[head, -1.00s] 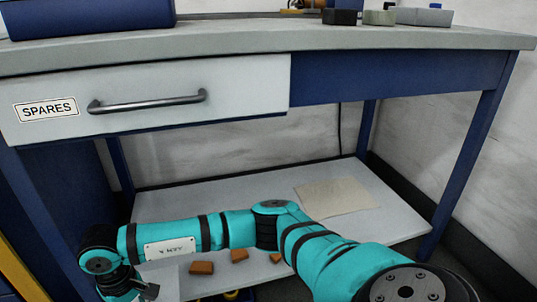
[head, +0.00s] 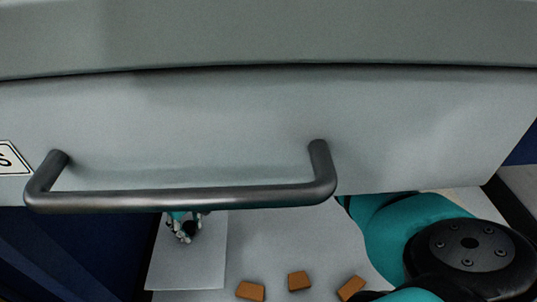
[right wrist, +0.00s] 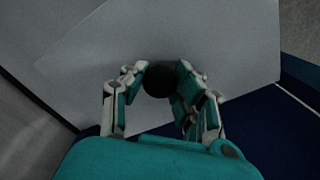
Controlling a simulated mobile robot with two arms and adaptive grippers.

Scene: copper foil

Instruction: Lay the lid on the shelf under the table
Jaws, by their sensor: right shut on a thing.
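The lid (head: 200,265) is a flat grey plate, seen below the drawer handle in the head view. It is at the left part of the pale shelf (head: 265,250) under the table; I cannot tell whether it rests on the shelf or hangs just above. My right gripper (head: 183,231) is over the lid, partly hidden by the handle. In the right wrist view, its fingers (right wrist: 160,90) are shut on the lid's dark round knob (right wrist: 160,79), with the lid (right wrist: 225,55) spread beyond them. My left gripper is not in view.
Brown blocks (head: 299,281) lie on the shelf to the right of the lid. The drawer front (head: 400,125) and its dark handle (head: 190,199) hang above and block much of the view. A dark blue panel (head: 70,250) stands to the left.

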